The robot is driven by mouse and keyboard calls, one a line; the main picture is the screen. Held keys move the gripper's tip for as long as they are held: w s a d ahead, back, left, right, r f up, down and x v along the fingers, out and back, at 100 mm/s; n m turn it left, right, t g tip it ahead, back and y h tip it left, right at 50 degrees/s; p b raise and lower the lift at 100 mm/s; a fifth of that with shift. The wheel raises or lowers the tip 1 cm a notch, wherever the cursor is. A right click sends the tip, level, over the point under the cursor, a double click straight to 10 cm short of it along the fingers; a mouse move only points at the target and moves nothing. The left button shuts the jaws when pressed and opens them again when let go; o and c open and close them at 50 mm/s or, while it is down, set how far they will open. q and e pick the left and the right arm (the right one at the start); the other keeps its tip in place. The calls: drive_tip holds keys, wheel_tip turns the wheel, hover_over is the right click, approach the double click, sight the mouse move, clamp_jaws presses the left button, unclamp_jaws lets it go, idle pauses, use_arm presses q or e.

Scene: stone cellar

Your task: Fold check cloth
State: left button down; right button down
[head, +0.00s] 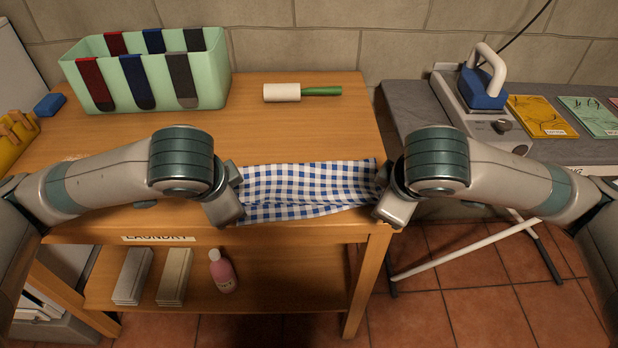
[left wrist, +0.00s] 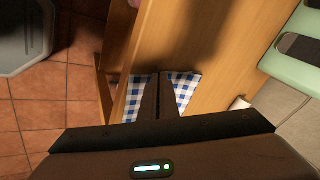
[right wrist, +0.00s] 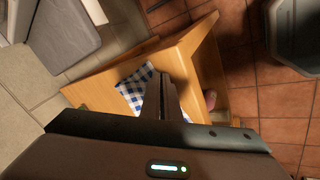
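The blue-and-white check cloth (head: 305,182) lies at the front right of the wooden table, with a crease running across its nearer part. My left gripper (head: 232,212) is at the cloth's near left end. In the left wrist view its fingers (left wrist: 160,80) are together, with cloth on both sides of them. My right gripper (head: 384,212) is at the near right end. In the right wrist view its fingers (right wrist: 165,82) are together against the cloth (right wrist: 134,88). Both look shut on the cloth; the pinched parts are hidden.
A green bin (head: 150,80) with hanging cloth strips stands at the back left of the table (head: 300,130). A lint roller (head: 283,92) lies behind the cloth. An ironing board (head: 405,100) with an iron (head: 483,88) is at right. A pink bottle (head: 223,272) stands on the lower shelf.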

use_arm(q)
drive_tip(key=c, duration=1.7)
unclamp_jaws()
use_arm(e)
drive_tip(key=c, duration=1.7)
unclamp_jaws()
use_arm(q)
drive_tip(key=shift+s, duration=0.1)
use_arm(e)
drive_tip(key=shift+s, duration=0.1)
